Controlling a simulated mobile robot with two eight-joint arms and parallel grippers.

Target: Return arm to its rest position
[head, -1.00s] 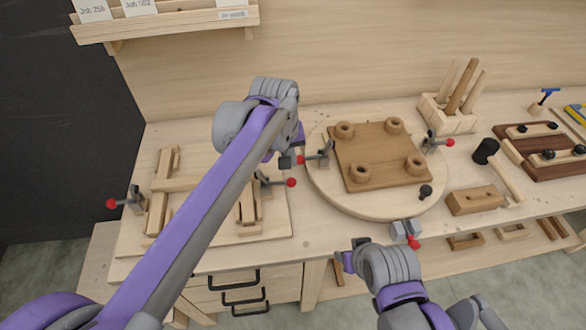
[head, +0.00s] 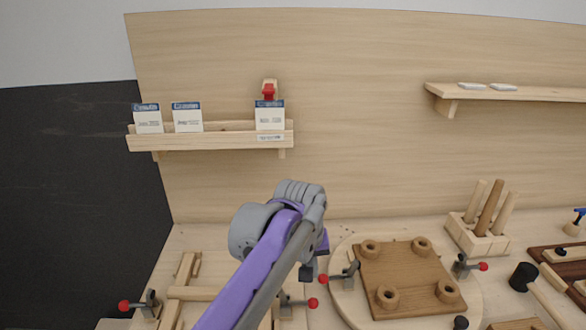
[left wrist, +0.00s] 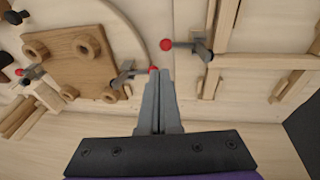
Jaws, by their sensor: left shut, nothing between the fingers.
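My left arm comes in from the bottom in the head view, and its left gripper (head: 308,272) hangs between the chair-frame jig and the round board. In the left wrist view the left gripper (left wrist: 160,75) is shut, its grey fingers together with nothing between them. The fingertips appear close to a red-tipped toggle clamp (left wrist: 125,77); I cannot tell whether they touch it. The brown wooden seat (head: 408,277), with several round sockets, lies on the round board (head: 345,318). My right gripper is outside both current views.
A wooden frame (head: 185,270) lies at the left of the bench, with a red-tipped clamp (head: 142,304) beside it. A block holding dowels (head: 478,238), a black mallet (head: 523,277) and dark boards stand right. A card shelf (head: 215,140) hangs on the back wall.

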